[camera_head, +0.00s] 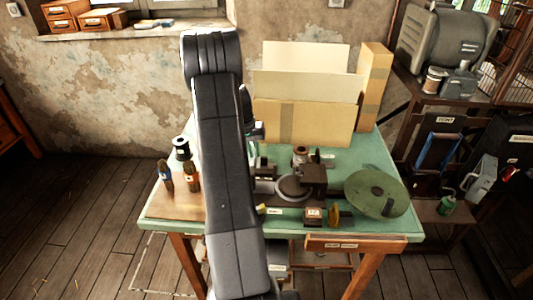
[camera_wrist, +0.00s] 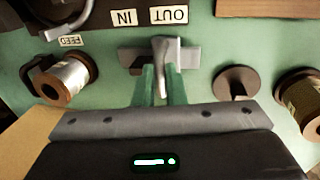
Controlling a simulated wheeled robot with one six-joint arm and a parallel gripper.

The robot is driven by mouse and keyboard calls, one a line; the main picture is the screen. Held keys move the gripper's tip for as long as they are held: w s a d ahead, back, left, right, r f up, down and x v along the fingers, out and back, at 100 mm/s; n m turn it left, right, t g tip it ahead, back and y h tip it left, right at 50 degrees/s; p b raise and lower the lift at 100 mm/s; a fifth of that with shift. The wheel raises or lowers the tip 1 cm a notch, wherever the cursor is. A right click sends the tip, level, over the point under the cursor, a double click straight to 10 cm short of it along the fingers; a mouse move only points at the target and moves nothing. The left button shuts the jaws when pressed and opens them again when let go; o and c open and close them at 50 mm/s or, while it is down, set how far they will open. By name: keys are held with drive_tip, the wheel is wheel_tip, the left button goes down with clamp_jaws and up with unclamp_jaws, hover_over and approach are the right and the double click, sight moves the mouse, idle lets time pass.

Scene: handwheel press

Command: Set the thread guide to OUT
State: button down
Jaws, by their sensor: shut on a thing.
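In the wrist view, the thread guide is a small grey metal lever (camera_wrist: 161,52) on a dark and grey bracket. My gripper (camera_wrist: 161,88), with two greenish fingers, is shut on this lever. An upside-down OUT label (camera_wrist: 173,14) is behind the lever to the right, and an upside-down IN label (camera_wrist: 124,17) is to the left. The lever stands between the labels, closer to OUT. In the head view my arm covers the gripper and the thread guide.
Thread spools (camera_wrist: 65,78) stand left and right in the wrist view, with a dark round knob (camera_wrist: 237,82) beside the bracket. In the head view, the green table (camera_head: 345,156) holds a press (camera_head: 292,187), a green disc (camera_head: 376,194), bottles (camera_head: 192,177) and cardboard (camera_head: 300,123).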

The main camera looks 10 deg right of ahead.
drive_tip(key=a, duration=0.2)
drive_tip(key=shift+w+a, duration=0.3)
drive_tip(key=shift+r, duration=0.1)
drive_tip(key=c, duration=1.5)
unclamp_jaws()
drive_tip(key=shift+a, duration=0.2)
drive_tip(key=shift+d, duration=0.1)
wheel_tip(320, 180, up, 14)
drive_tip(key=a+b, duration=0.2)
drive_tip(key=shift+w+a+f, duration=0.25)
drive_tip(key=shift+a, duration=0.1)
drive_tip(key=shift+f, duration=0.1)
